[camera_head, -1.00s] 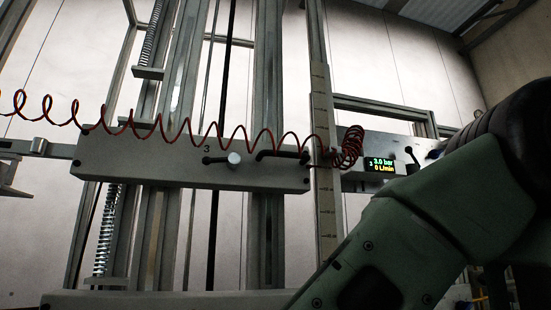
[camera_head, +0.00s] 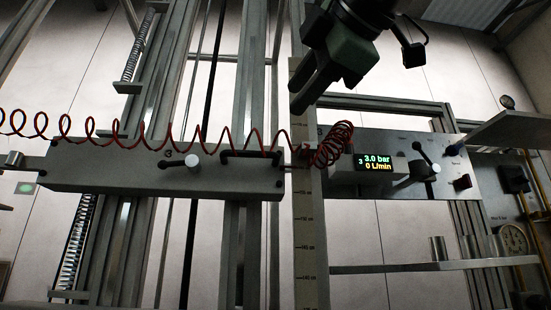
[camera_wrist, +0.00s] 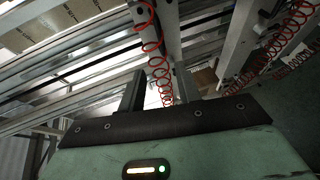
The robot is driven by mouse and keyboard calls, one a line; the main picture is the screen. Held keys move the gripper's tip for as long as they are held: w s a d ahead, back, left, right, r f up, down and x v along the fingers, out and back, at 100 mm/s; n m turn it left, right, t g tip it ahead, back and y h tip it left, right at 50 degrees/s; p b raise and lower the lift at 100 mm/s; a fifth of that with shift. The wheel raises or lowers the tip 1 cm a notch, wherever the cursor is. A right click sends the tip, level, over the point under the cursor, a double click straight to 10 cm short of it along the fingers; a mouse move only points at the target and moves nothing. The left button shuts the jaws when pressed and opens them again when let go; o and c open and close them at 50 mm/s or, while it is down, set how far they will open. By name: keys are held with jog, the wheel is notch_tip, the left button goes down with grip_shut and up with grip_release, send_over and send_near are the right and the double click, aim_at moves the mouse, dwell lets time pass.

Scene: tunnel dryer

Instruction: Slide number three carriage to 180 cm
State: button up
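The number three carriage (camera_head: 110,175) is a long grey beam marked "3", across upright rails. On its face are a dark lever with a pale round knob (camera_head: 195,160) and a black bar handle (camera_head: 252,154). Its right end is beside a vertical scale (camera_head: 311,240), whose figures are too small to read surely. My gripper (camera_head: 318,98) is above and right of the handle, apart from it, with its dark fingers pointing down left. In the wrist view the two fingers (camera_wrist: 160,85) are apart with nothing visibly held between them.
A red coiled hose (camera_head: 90,130) runs along the carriage to the scale, below my gripper. A panel (camera_head: 445,190) on the right bears a display (camera_head: 376,163) reading 3.0 bar and 0 L/min. A shelf (camera_head: 400,267) with metal cylinders is below it.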

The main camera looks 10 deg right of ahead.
jog(key=p, duration=0.4)
send_near(250, 153)
jog(key=p+x, duration=0.8)
jog(key=x, duration=0.2)
jog(key=shift+w+d+p, duration=0.1)
jog(key=shift+w+p, duration=0.25)
grip_shut()
jog(key=shift+r, duration=0.15)
